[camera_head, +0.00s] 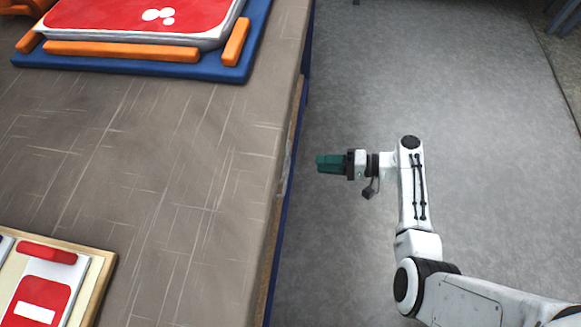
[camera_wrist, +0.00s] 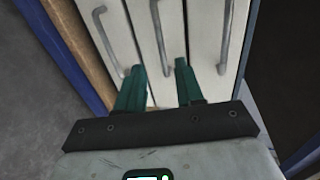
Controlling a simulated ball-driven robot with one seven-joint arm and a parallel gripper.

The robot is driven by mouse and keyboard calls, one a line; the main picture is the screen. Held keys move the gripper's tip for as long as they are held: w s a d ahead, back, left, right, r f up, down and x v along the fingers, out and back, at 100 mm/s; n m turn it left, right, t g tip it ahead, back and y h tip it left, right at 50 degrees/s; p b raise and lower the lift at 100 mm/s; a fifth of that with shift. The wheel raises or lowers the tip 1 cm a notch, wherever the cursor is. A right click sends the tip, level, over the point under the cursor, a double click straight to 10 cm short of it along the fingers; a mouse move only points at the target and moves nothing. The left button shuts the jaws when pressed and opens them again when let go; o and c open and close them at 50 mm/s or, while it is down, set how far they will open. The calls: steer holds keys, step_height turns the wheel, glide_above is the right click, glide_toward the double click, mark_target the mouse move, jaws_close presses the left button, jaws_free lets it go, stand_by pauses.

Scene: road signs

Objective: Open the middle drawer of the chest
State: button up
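The chest shows in the wrist view as three pale drawer fronts side by side, each with a grey bar handle. The middle drawer (camera_wrist: 171,25) has its handle (camera_wrist: 158,35) running down the picture, and all three drawers look shut. My gripper (camera_wrist: 159,67) is open with two teal fingers pointing at the fronts. The lower end of the middle handle appears between the fingertips; I cannot tell whether they touch it. In the head view my gripper (camera_head: 319,164) hangs right of the table edge, and the drawer fronts are hidden there.
The tabletop (camera_head: 150,150) fills the left of the head view. It bears a blue tray (camera_head: 230,70) with a red-topped board and a wooden-framed board (camera_head: 105,270) with red signs. Grey floor (camera_head: 460,90) lies clear to the right.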

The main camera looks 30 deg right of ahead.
steer(key=b+x, duration=0.2)
steer(key=x, duration=0.8)
steer(key=shift+a, duration=0.3)
steer(key=shift+c, duration=0.2)
jaws_close()
